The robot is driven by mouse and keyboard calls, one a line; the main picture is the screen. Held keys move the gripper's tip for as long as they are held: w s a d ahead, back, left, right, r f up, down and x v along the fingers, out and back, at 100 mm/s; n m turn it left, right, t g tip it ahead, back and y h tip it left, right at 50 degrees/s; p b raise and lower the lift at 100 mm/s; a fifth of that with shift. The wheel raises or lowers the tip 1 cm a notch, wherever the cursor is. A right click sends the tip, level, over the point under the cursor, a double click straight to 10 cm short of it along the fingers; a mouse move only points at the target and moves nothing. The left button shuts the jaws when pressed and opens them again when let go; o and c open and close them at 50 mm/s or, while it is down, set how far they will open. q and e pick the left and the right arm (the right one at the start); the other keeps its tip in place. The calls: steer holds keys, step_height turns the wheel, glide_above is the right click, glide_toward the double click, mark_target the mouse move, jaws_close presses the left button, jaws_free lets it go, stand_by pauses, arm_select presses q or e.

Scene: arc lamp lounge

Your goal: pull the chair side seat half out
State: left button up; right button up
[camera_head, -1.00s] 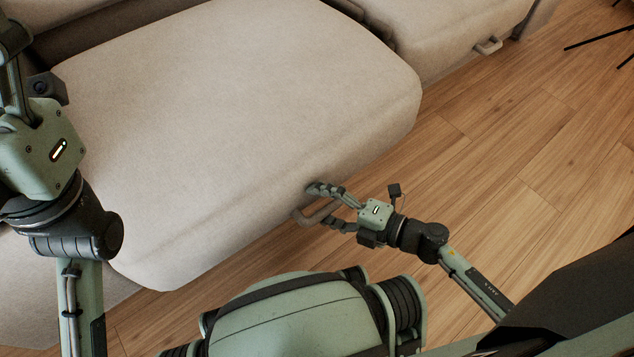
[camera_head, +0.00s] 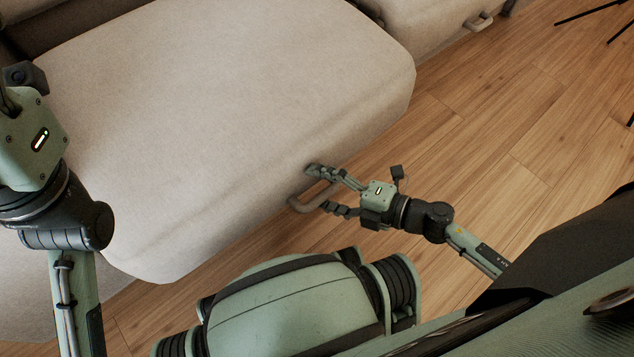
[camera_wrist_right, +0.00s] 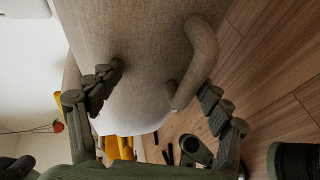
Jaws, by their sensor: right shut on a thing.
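The chair side seat (camera_head: 220,110) is a wide beige upholstered block. It fills the left and middle of the head view and stands forward of the sofa body behind it. A beige bar handle (camera_head: 300,205) is on its front face and also shows in the right wrist view (camera_wrist_right: 203,55). My right gripper (camera_head: 328,190) is shut on this handle, with one finger on each side of it; its fingers show in the right wrist view (camera_wrist_right: 160,95). My left gripper's green body (camera_head: 35,140) is at the left edge, above the seat; its fingers are not clearly seen.
Another beige sofa section (camera_head: 425,22) with its own handle (camera_head: 478,21) stands at the top right. Thin black legs (camera_head: 590,14) stand on the wood floor at the far top right. The wood floor (camera_head: 520,110) right of the seat is clear.

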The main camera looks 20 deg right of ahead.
steer(key=shift+o, duration=1.4)
steer(key=v, duration=0.2)
steer(key=shift+s+r, duration=0.2)
steer(key=shift+r, duration=0.1)
steer(key=shift+o, duration=1.1)
steer(key=shift+v, duration=0.9)
steer(key=shift+s+d, duration=0.2)
steer(key=shift+d, duration=0.1)
steer(key=shift+c, duration=0.2)
steer(key=shift+s+d+r, duration=0.15)
steer(key=shift+s+r, duration=0.15)
steer(key=shift+r, duration=0.1)
steer(key=c, duration=0.6)
steer(key=shift+s+d+f, duration=0.1)
steer(key=shift+s+f, duration=0.05)
steer(key=shift+s, duration=0.1)
steer(key=shift+c, duration=1.2)
steer(key=shift+s+d, duration=0.7)
